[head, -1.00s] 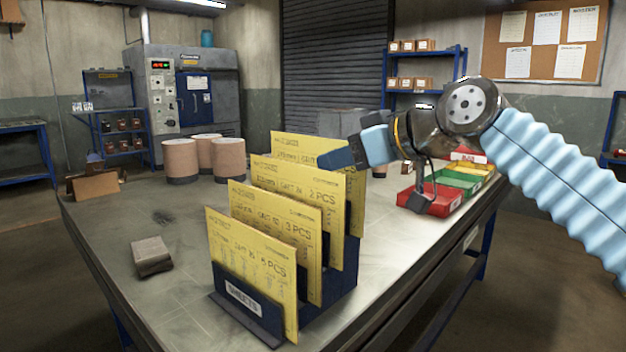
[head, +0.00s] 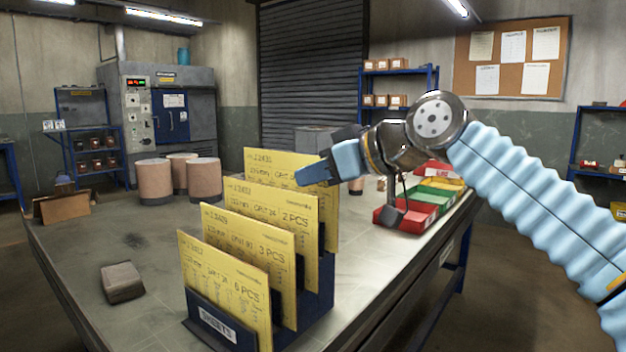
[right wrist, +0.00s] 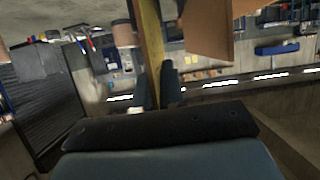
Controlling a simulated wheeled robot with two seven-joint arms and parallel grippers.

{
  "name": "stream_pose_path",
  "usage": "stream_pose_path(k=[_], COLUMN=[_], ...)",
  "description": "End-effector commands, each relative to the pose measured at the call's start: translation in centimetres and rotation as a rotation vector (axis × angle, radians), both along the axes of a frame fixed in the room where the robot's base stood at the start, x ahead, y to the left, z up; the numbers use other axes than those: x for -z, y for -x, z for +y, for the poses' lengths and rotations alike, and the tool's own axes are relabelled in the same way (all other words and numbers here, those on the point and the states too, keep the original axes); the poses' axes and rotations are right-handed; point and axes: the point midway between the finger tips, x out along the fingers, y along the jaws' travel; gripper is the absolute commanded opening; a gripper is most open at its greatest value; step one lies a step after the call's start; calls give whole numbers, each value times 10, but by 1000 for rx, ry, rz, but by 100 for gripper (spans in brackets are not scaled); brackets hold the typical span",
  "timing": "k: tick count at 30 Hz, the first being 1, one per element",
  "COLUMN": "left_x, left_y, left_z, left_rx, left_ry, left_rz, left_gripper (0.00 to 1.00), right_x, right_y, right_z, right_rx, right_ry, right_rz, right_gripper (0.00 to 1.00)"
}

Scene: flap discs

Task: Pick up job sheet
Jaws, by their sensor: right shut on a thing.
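Several yellow job sheets stand upright, one behind another, in a dark blue rack (head: 222,328) labelled SHEETS. The front sheet (head: 222,290) reads 6 PCS, and behind it are the 3 PCS sheet (head: 245,250) and the 2 PCS sheet (head: 270,210). My right gripper (head: 305,175) is shut on the rearmost job sheet (head: 285,163) at its right upper part. In the right wrist view that sheet (right wrist: 152,45) shows edge-on between the fingers (right wrist: 158,88). Its lower part is hidden behind the other sheets. My left gripper is not in view.
Brown cylinders (head: 155,180) stand behind the rack on the table (head: 110,275). Red, green and yellow bins (head: 410,217) sit at the table's right edge. The table's left part is mostly clear.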

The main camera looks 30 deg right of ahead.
Motion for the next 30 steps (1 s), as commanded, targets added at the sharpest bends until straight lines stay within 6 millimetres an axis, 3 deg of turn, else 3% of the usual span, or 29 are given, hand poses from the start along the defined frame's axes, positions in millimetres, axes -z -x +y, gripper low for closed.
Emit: stream_pose_path(k=[15,30], left_x=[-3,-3], left_y=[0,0], left_z=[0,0], left_rx=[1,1], left_ry=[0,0], left_rz=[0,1], left_gripper=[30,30], right_x=[-21,-25], right_y=[5,6], right_z=[6,9], right_rx=[-1,-4], right_ry=[0,1], right_rz=[-1,0], right_gripper=[0,0])
